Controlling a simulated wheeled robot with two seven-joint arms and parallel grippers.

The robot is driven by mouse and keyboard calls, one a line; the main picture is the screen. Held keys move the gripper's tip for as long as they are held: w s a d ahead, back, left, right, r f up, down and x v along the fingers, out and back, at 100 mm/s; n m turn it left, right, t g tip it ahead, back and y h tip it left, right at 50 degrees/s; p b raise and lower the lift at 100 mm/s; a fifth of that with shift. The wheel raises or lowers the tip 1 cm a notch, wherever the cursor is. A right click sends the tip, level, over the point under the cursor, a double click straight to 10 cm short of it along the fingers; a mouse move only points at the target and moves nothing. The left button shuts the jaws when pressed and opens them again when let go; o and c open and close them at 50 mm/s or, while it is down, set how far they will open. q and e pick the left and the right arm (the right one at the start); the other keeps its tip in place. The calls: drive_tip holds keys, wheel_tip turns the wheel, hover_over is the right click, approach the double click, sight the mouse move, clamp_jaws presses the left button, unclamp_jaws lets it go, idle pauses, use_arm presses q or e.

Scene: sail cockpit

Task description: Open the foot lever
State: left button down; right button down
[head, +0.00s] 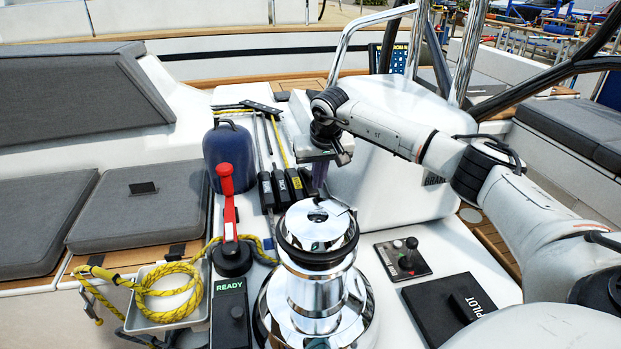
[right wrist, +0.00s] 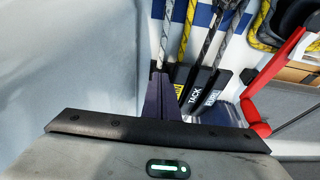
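A row of black clutch levers (head: 281,188) stands left of the winch in the head view, with ropes running away behind it. In the right wrist view one lever (right wrist: 197,98) reads TACK, and the lever beside it (right wrist: 211,97) has lettering I cannot read surely. A yellow label (right wrist: 179,91) shows close to my fingers. I cannot make out which lever is marked foot. My right gripper (head: 319,180) points down at the right end of the row; its purple fingers (right wrist: 161,85) look together, and I see nothing held between them. My left gripper is not in view.
A chrome winch (head: 316,235) stands just in front of the levers. A red-handled lever (head: 228,205), a blue container (head: 229,158) and a tray with yellow rope (head: 172,292) are to the left. A white pedestal (head: 385,170) rises close on the right.

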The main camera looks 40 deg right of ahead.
idle(0.3)
drive_tip(key=shift+w+d+r+p, duration=0.15)
drive_tip(key=shift+w+r+p, duration=0.15)
drive_tip(key=shift+r+p, duration=0.15)
drive_tip(key=shift+w+d+r+p, duration=0.15)
drive_tip(key=shift+w+r+p, duration=0.15)
drive_tip(key=shift+r, duration=0.15)
drive_tip(key=shift+w+d+r+p, duration=0.2)
drive_tip(key=shift+w+r+p, duration=0.1)
drive_tip(key=shift+r+p, duration=0.25)
drive_tip(key=shift+w+d+r, duration=0.15)
drive_tip(key=shift+w+r, duration=0.05)
drive_tip(key=shift+r, duration=0.1)
